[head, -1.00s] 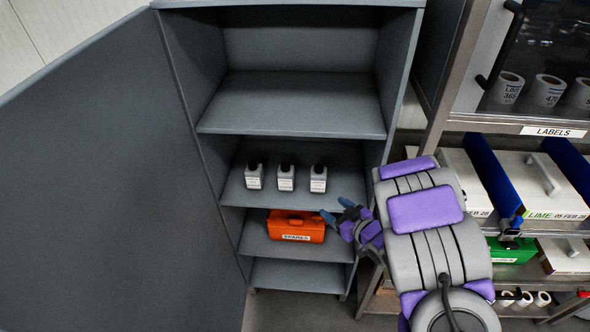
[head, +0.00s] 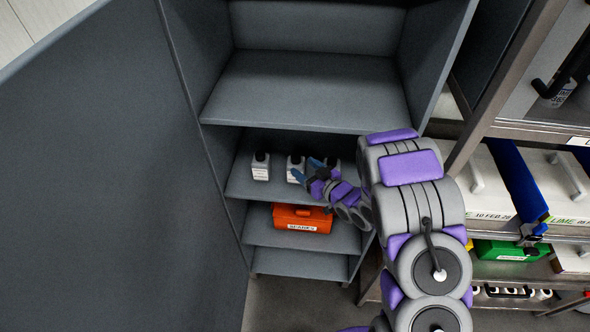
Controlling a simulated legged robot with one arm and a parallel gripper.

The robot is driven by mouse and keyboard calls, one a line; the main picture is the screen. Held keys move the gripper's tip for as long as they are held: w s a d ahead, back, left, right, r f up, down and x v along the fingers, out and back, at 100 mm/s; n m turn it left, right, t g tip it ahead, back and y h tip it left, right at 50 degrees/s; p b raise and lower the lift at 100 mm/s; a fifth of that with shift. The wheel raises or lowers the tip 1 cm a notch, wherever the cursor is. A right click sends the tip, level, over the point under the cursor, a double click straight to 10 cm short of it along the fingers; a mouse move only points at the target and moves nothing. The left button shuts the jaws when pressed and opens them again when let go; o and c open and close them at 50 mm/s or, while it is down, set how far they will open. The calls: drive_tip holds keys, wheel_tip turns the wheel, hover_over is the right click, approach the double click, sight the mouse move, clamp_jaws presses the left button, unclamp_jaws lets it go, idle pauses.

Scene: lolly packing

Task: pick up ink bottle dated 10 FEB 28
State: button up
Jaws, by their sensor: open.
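Three small white bottles with black caps stand upright in a row on a middle shelf of the grey cabinet. The left bottle (head: 261,167) is in clear view. The middle bottle (head: 295,168) is partly behind my gripper. The right bottle (head: 334,160) is mostly hidden by my gripper and wrist. The dates on their labels are too small to read. My gripper (head: 304,170) is open, with blue fingertips, in front of the middle bottle. I cannot tell whether its fingers are around the bottle or only in front of it.
The shelf above (head: 310,92) is empty. An orange box labelled SPARES (head: 301,218) sits on the shelf below. The open cabinet door (head: 100,180) fills the left. A metal rack with white boxes (head: 484,185) and a green box (head: 503,250) stands at the right.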

sight(299, 157)
drive_tip(key=w, duration=0.2)
drive_tip(key=shift+w+d+f, duration=0.2)
drive_tip(key=shift+w+d, duration=0.1)
drive_tip(key=shift+w, duration=0.05)
drive_tip(key=w+a, duration=0.1)
drive_tip(key=a, duration=0.1)
drive_tip(key=w+a+f, duration=0.1)
drive_tip(key=w+a, duration=0.1)
drive_tip(key=a, duration=0.1)
drive_tip(key=shift+w+a+f+b, duration=0.2)
drive_tip(key=shift+a+f+b, duration=0.15)
drive_tip(key=shift+a, duration=0.3)
drive_tip(key=shift+d, duration=1.55)
drive_tip(key=c, duration=0.3)
drive_tip(key=shift+d, duration=0.15)
drive_tip(key=shift+c, duration=1.6)
drive_tip(key=shift+a, duration=1.1)
drive_tip(key=c, duration=0.4)
clamp_jaws()
drive_tip(key=shift+d, duration=0.55)
